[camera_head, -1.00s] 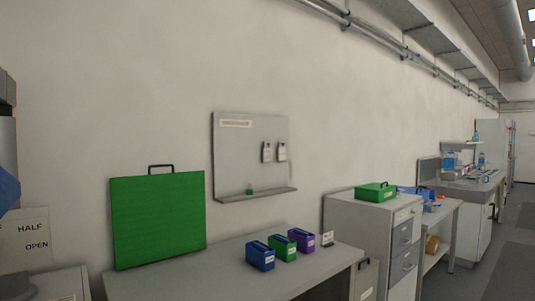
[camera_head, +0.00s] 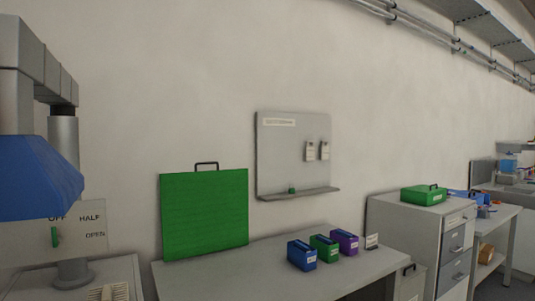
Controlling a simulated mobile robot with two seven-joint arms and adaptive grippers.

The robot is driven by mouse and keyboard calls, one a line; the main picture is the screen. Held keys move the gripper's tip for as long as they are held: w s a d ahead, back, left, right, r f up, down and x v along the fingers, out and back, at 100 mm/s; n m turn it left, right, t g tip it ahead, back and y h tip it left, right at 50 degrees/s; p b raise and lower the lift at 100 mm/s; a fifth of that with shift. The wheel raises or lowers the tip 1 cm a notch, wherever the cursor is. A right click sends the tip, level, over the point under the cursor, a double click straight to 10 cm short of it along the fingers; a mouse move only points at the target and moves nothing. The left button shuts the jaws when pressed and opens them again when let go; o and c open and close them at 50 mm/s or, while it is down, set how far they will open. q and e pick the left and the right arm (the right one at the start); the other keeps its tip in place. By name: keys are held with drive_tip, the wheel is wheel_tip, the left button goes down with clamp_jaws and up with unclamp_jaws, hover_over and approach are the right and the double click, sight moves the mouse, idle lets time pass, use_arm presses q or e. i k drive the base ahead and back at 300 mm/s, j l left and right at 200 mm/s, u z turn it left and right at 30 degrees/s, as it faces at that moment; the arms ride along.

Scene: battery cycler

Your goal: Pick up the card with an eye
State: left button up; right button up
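Two small pale cards or tags, a left one (camera_head: 310,151) and a right one (camera_head: 324,150), hang side by side on the grey wall board (camera_head: 280,150). Their markings are too small to read, so I cannot tell whether either shows an eye. A small white card (camera_head: 371,241) stands on the grey table beside the purple box. Its print is also unreadable. Neither of my grippers is in view.
Blue (camera_head: 302,256), green (camera_head: 325,249) and purple (camera_head: 345,242) boxes stand on the grey table (camera_head: 235,279). A large green panel (camera_head: 205,215) stands at the table's back left. A blue hood (camera_head: 38,178) hangs at left. A drawer cabinet (camera_head: 420,232) stands right.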

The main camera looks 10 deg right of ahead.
sight(310, 149)
drive_tip(key=l+u, duration=0.4)
drive_tip(key=k+l+u, duration=0.15)
drive_tip(key=l+u, duration=0.25)
drive_tip(key=k+l+u, duration=0.1)
drive_tip(key=l, duration=0.25)
drive_tip(key=k+l+u, duration=0.1)
drive_tip(key=l, duration=0.25)
drive_tip(key=k+l+u, duration=0.1)
drive_tip(key=l, duration=0.2)
